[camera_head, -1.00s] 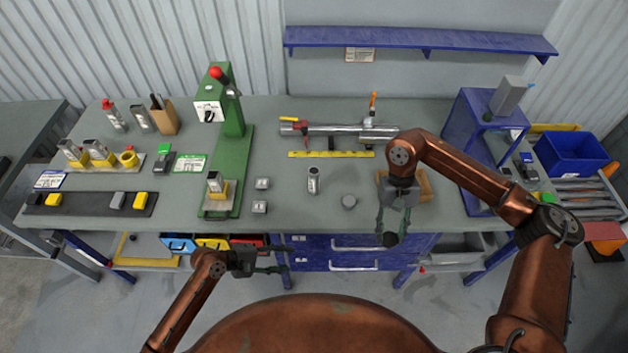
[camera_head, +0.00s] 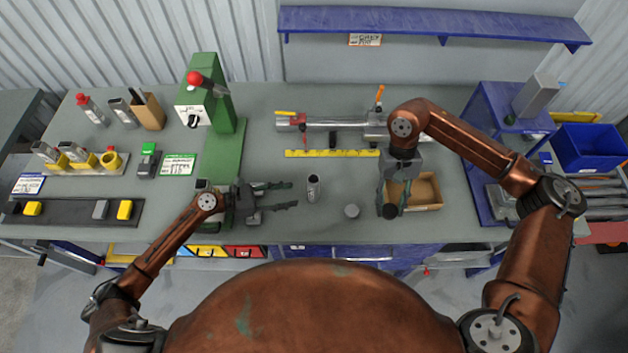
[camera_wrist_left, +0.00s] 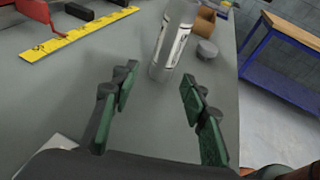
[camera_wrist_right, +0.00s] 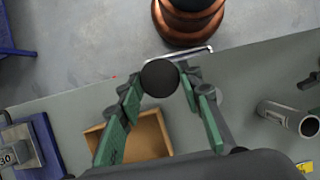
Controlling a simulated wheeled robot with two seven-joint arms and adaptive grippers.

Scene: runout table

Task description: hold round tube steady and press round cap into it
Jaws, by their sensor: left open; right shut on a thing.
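The round tube (camera_head: 313,188), a grey metal cylinder with a white label, stands upright near the table's front; it also shows in the left wrist view (camera_wrist_left: 172,40) and the right wrist view (camera_wrist_right: 287,118). My left gripper (camera_head: 293,195) is open and empty, its fingers pointing at the tube, which stands just beyond the fingertips. My right gripper (camera_head: 391,207) points down, shut on a dark round cap (camera_wrist_right: 160,78), to the right of the tube and apart from it. A grey round disc (camera_head: 351,211) lies on the table between the tube and my right gripper.
An open cardboard box (camera_head: 428,192) sits beside my right gripper. Behind the tube are a yellow ruler (camera_head: 332,154) and a clamped metal pipe (camera_head: 340,124). A green press (camera_head: 215,120) stands left, a blue stand (camera_head: 505,130) right. The table around the tube is mostly bare.

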